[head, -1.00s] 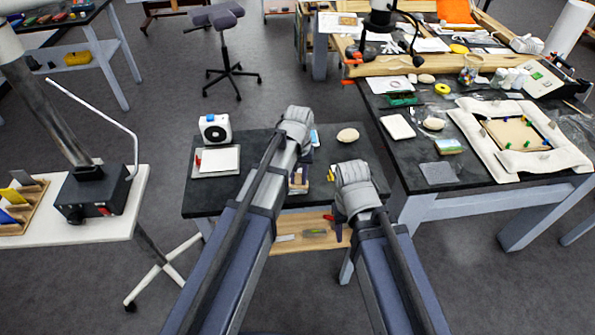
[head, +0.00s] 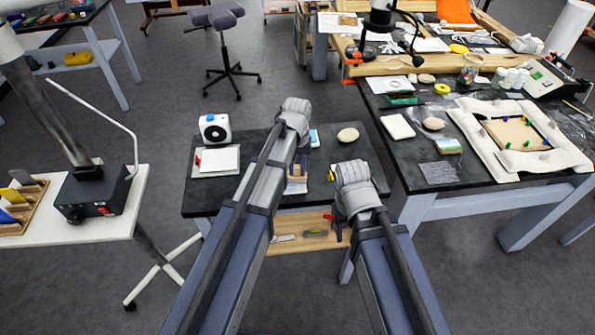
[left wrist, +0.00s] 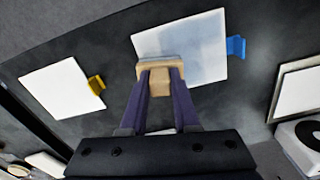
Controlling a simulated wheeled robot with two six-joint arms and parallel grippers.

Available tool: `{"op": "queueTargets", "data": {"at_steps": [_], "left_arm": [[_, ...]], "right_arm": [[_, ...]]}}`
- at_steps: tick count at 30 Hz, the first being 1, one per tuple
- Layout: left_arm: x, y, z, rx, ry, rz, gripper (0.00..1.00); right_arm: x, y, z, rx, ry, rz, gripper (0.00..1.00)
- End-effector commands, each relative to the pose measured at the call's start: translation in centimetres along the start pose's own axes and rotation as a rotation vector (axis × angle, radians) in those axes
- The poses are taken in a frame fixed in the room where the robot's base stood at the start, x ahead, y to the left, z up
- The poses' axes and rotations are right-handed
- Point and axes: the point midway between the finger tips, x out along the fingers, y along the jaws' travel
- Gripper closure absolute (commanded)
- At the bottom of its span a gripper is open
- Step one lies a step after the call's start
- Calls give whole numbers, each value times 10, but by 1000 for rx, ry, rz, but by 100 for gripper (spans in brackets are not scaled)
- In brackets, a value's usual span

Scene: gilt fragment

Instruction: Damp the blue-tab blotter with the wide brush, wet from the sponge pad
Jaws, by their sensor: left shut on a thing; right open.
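In the left wrist view the blue-tab blotter (left wrist: 206,28) lies on the dark table, its blue tab (left wrist: 236,47) at its right edge. Much of its surface is blue-grey, with paler margins. My left gripper (left wrist: 161,76) is shut on the wide brush (left wrist: 160,66), a wooden block held over the blotter's lower left edge; I cannot tell whether its bristles touch. In the head view my left gripper (head: 299,160) is partly behind my arm. My right gripper (head: 339,231) is open near the table's front edge, mostly hidden. I cannot clearly identify the sponge pad.
A yellow-tab blotter (left wrist: 62,89) lies to the left in the left wrist view. An oval stone-like object (head: 348,135) lies at the back right.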

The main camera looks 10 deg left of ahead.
Motion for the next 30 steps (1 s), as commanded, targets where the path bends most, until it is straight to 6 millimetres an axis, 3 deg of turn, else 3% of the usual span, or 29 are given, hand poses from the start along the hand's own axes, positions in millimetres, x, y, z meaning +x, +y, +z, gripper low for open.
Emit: {"op": "queueTargets", "data": {"at_steps": [18,30], "left_arm": [[-2,-8,-39,-2,1,0,100],[-6,-8,-39,-1,1,0,100]], "right_arm": [[-2,0,0,0,0,0,50],[-5,0,0,0,0,0,50]]}}
